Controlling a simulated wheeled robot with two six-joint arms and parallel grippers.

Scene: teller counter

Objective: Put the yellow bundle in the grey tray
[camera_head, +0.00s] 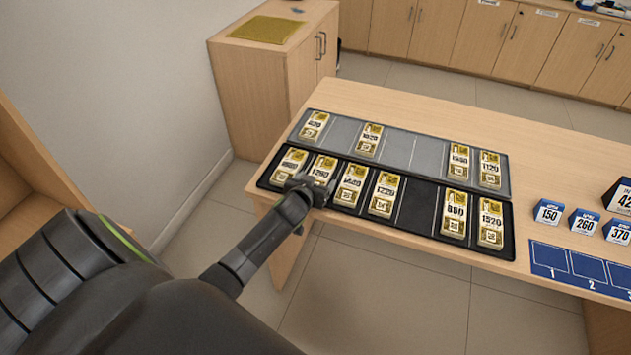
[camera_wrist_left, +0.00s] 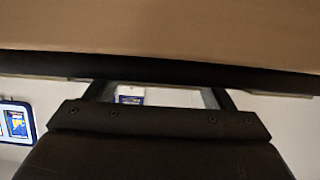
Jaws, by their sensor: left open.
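Several yellow bundles with printed numbers lie in two trays on the wooden counter; I cannot tell which one is meant. The grey tray (camera_head: 427,154), at the back, holds bundles at its left (camera_head: 314,125), at left of centre (camera_head: 370,140) and at its right end (camera_head: 490,170), with bare slots between. The black tray (camera_head: 416,206), in front, holds several more, such as one marked 1220 (camera_head: 384,194) and one marked 1520 (camera_head: 490,223). My left gripper (camera_head: 308,187) is open at the black tray's front left edge, partly covering a bundle (camera_head: 322,168). My right gripper is out of view.
Blue number blocks (camera_head: 548,212) and a blue numbered mat (camera_head: 570,268) lie to the right on the counter (camera_head: 400,100). A wooden cabinet with a yellow mat (camera_head: 265,29) stands behind left.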

